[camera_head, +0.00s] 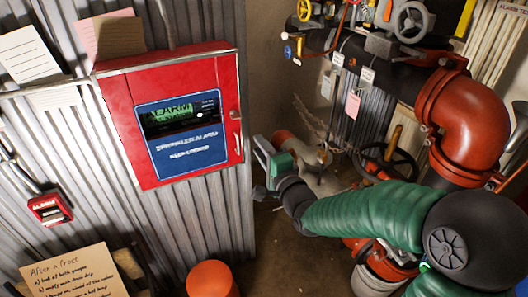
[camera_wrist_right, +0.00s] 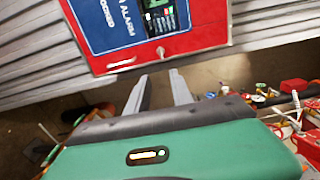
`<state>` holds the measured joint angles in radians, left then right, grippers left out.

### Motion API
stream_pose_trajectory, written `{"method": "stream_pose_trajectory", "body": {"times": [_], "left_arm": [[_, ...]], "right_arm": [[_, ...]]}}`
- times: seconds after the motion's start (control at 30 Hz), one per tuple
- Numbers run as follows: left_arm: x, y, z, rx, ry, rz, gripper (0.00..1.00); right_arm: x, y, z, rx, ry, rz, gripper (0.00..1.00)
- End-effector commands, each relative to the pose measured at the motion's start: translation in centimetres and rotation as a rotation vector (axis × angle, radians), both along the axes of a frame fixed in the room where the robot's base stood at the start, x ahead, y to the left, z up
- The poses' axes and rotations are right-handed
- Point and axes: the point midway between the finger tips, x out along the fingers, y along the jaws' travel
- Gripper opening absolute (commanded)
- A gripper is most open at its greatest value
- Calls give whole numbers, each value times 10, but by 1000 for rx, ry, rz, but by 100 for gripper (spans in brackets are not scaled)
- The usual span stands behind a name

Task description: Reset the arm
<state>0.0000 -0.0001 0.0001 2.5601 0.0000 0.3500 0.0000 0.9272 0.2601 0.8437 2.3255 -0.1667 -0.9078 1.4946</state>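My right arm (camera_head: 365,213), in green sleeving, comes in from the lower right of the head view. Its gripper (camera_head: 258,168) is beside the lower right edge of a red alarm cabinet (camera_head: 118,98), apart from it as far as I can tell. In the right wrist view the gripper (camera_wrist_right: 158,78) shows two grey fingers spread apart, with bare floor between them and nothing held. The cabinet's lower edge and blue label (camera_wrist_right: 108,25) are just beyond the fingertips there. My left gripper is not in view.
The cabinet hangs on a corrugated metal wall (camera_head: 198,222). Large orange-red pipework (camera_head: 470,120) and a dark handwheel (camera_head: 388,168) stand on the right. A red call box (camera_head: 50,209) and a handwritten card (camera_head: 75,274) are at left. Floor (camera_head: 290,255) shows below the gripper.

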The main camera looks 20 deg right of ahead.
Motion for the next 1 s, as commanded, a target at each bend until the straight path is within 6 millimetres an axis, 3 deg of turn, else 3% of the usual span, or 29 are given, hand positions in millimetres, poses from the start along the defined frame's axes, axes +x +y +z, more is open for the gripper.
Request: {"method": "stream_pose_trajectory", "body": {"times": [0.17,0.67,0.77,0.87,0.9,1.0], "left_arm": [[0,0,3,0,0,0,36],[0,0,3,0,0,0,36],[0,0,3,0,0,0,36],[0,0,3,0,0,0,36],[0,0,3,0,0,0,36],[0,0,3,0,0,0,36]], "right_arm": [[-17,-1,0,0,1,-1,27],[-19,1,-6,-28,23,2,27],[-25,10,-42,-184,153,24,27],[-52,21,-105,-500,401,115,27],[-71,24,-132,-647,513,184,27],[-132,29,-186,-976,763,425,27]]}}
